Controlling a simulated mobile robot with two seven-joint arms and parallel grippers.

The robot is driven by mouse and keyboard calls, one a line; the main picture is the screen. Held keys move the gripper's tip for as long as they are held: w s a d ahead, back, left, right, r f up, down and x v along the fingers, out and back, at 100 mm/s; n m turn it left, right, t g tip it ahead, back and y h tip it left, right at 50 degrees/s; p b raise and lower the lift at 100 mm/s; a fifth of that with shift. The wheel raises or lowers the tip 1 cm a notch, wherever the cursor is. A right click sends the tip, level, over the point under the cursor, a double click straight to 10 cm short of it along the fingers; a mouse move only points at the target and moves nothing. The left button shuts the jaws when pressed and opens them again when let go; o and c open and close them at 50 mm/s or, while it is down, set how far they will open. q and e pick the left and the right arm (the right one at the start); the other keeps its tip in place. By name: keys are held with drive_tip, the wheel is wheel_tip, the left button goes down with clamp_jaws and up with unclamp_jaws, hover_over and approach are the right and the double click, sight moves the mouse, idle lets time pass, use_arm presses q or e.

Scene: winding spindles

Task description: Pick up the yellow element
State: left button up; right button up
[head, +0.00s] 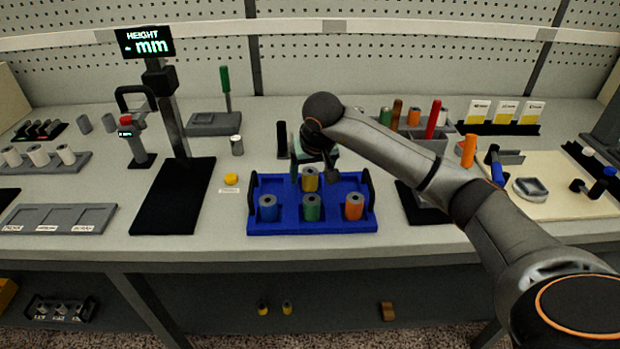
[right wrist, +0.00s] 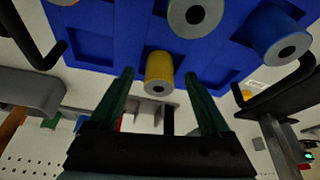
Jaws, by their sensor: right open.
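The yellow element (head: 310,184) is a short upright cylinder with a grey, holed top, in the back row of the blue tray (head: 312,227). It also shows in the right wrist view (right wrist: 159,66), between the tips of my two green fingers and just beyond them. My right gripper (head: 313,172) is open over the back of the tray and partly hides the yellow element in the head view. I see nothing held between the fingers, and whether they touch the element is unclear. My left gripper is not in view.
Blue (head: 268,209), green (head: 311,208) and orange (head: 353,206) cylinders stand in the tray's front row. Black handles (head: 369,189) rise at the tray's ends. A height gauge (head: 172,130) stands to the left, and a grey bin (head: 425,138) with tools behind right.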

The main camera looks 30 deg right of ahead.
drive_tip(key=shift+x, duration=0.8)
drive_tip(key=shift+c, duration=0.3)
drive_tip(key=shift+d, duration=0.1)
clamp_jaws()
